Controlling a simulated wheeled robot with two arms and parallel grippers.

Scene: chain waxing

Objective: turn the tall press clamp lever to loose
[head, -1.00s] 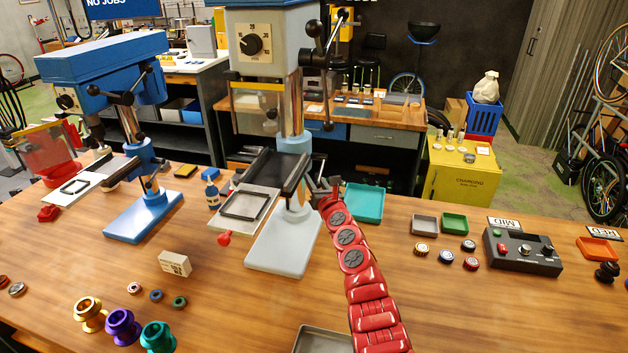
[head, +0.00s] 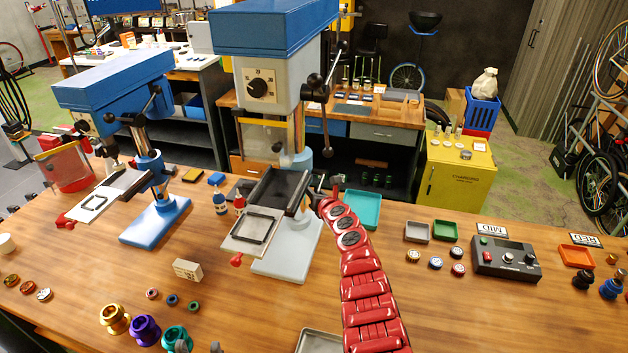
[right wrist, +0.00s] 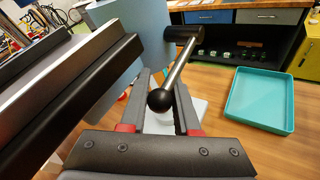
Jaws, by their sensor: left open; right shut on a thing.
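The tall press (head: 262,90) has a grey head, a blue top and a black dial, and stands mid-bench on a pale base. Its clamp lever (right wrist: 178,72), a metal rod with a black ball knob, slants down from the column collar in the right wrist view. My right gripper (right wrist: 161,108) is shut on the lever at its knob, one finger on each side. In the head view my right gripper (head: 322,195) is small and dark beside the press table, so the lever is hard to make out there. My left gripper (head: 199,347) is open; only its fingertips show at the bottom edge.
A teal tray (head: 363,209) lies right of the press. A shorter blue press (head: 150,170) stands left. Colored spools (head: 146,330) lie by my left fingertips. A control box (head: 505,260) sits at right. The bench between tray and control box holds small trays and caps.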

